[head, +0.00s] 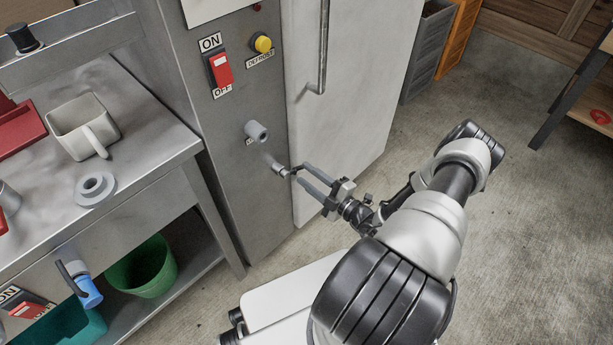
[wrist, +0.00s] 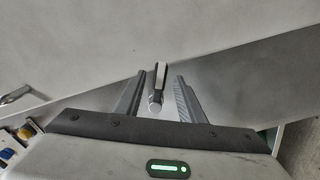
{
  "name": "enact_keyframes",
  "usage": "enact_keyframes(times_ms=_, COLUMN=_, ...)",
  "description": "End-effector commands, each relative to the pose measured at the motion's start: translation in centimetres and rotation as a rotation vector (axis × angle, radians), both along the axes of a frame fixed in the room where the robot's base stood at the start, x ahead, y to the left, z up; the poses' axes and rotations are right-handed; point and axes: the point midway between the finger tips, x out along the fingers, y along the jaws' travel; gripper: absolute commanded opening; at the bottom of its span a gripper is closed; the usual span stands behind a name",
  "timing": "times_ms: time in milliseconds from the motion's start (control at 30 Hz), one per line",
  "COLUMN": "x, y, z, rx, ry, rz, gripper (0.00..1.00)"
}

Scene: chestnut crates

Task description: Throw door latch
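The door latch (head: 282,170) is a small metal piece low on the grey cabinet panel, beside the edge of the pale door (head: 345,90). My gripper (head: 300,172) is at the latch with its two fingers apart. In the wrist view the latch (wrist: 158,85) shows as a short bar with a rounded end, between the open fingers (wrist: 160,76). A gap shows on each side of it, and I see no finger touching it. The door looks shut against the panel.
A grey round knob (head: 257,131) sticks out just above the latch. Higher are a red ON/OFF switch (head: 221,70) and a yellow button (head: 262,43). A metal counter (head: 150,140) with a square mug (head: 82,128) stands left.

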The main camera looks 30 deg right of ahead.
Motion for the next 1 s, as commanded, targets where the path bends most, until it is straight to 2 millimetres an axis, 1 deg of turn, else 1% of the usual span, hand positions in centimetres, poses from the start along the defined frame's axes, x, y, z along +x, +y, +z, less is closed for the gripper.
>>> enact_keyframes(times_ms=133, x=0.8, y=0.2, z=0.0, rx=0.0, ry=0.0, rz=-0.001, gripper=0.36)
enact_keyframes(times_ms=400, x=0.9, y=0.3, z=0.0, rx=0.0, ry=0.0, rz=-0.001, gripper=0.36)
enact_keyframes(times_ms=567, x=0.9, y=0.3, z=0.0, rx=0.0, ry=0.0, rz=-0.001, gripper=0.09)
enact_keyframes(times_ms=600, x=0.9, y=0.3, z=0.0, rx=0.0, ry=0.0, rz=-0.001, gripper=0.02)
enact_keyframes(times_ms=633, x=0.9, y=0.3, z=0.0, rx=0.0, ry=0.0, rz=-0.001, gripper=0.0)
enact_keyframes(times_ms=867, x=0.9, y=0.2, z=0.2, rx=-0.016, ry=-0.006, rz=-0.001, gripper=0.0)
enact_keyframes(times_ms=1000, x=0.9, y=-0.1, z=1.1, rx=-0.142, ry=-0.051, rz=-0.002, gripper=0.0)
